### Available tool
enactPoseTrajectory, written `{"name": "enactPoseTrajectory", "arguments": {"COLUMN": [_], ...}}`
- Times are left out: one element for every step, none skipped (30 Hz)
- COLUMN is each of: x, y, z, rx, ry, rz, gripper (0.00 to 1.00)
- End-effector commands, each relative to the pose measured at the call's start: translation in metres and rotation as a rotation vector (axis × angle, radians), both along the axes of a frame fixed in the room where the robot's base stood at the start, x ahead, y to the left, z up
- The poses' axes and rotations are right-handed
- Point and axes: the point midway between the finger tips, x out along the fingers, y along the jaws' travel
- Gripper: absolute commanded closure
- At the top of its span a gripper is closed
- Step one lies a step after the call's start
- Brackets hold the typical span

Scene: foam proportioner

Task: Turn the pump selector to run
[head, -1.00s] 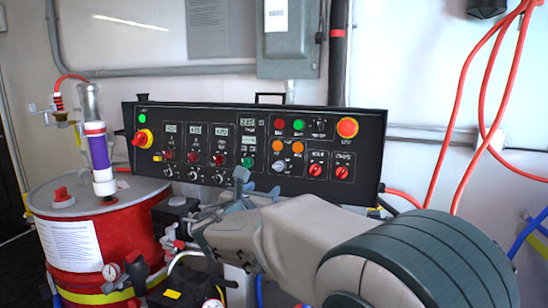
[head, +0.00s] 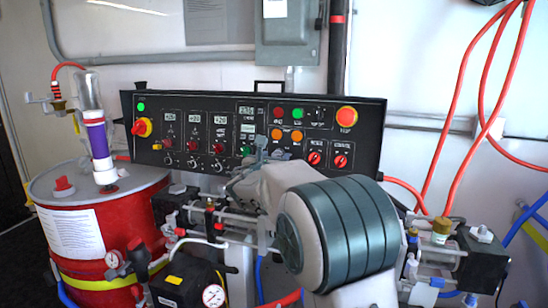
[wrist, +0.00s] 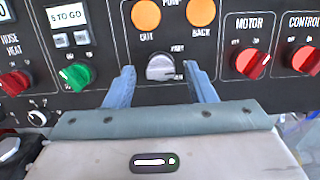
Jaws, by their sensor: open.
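The pump selector (wrist: 160,68) is a grey round knob on the black control panel, below two orange buttons in the wrist view. Small lettering stands beside it, too blurred to read surely. My gripper (wrist: 160,80) is open, with one blue-grey finger to the left of the knob and one to the right. Gaps show between the fingers and the knob; I cannot tell how far the tips are from the panel face. In the head view my gripper (head: 262,150) is in front of the panel and hides the selector.
Red knobs marked motor (wrist: 250,61) and control (wrist: 305,60) are right of the selector, a green knob (wrist: 76,77) left. The panel (head: 365,120) also has a red emergency button (head: 346,116). A red drum (head: 118,225) stands left; pump parts lie below.

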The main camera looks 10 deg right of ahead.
Motion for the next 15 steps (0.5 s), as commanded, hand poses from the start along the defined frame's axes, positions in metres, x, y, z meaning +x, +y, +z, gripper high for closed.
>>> {"name": "enactPoseTrajectory", "arguments": {"x": [0.0014,0.0019,0.0021,0.0021,0.0021,0.0020,0.0020,0.0019,0.0019,0.0019,0.0018,0.0018,0.0018,0.0019,0.0018], "y": [-0.0009,-0.0012,-0.0013,-0.0013,-0.0013,-0.0013,-0.0014,-0.0013,-0.0013,-0.0013,-0.0013,-0.0013,-0.0013,-0.0012,-0.0011], "z": [0.0003,0.0004,0.0004,0.0005,0.0004,0.0004,0.0004,0.0004,0.0004,0.0003,0.0003,0.0003,0.0003,0.0003,0.0003], "rx": [0.000,0.000,0.000,0.000,0.000,0.000,0.000,0.000,0.000,0.000,0.000,0.000,0.000,0.000,0.000], "ry": [0.000,-0.001,-0.001,-0.001,-0.001,-0.001,-0.001,-0.001,-0.001,-0.001,-0.001,-0.001,-0.001,-0.001,-0.001], "rz": [0.000,0.000,0.000,0.000,0.000,0.000,0.000,0.000,0.000,0.000,0.000,0.000,0.000,0.000,0.000], "gripper": [0.50,0.50,0.50,0.50,0.50,0.50,0.50,0.50,0.53,0.61,0.69,0.81,0.89,0.95,0.95]}}
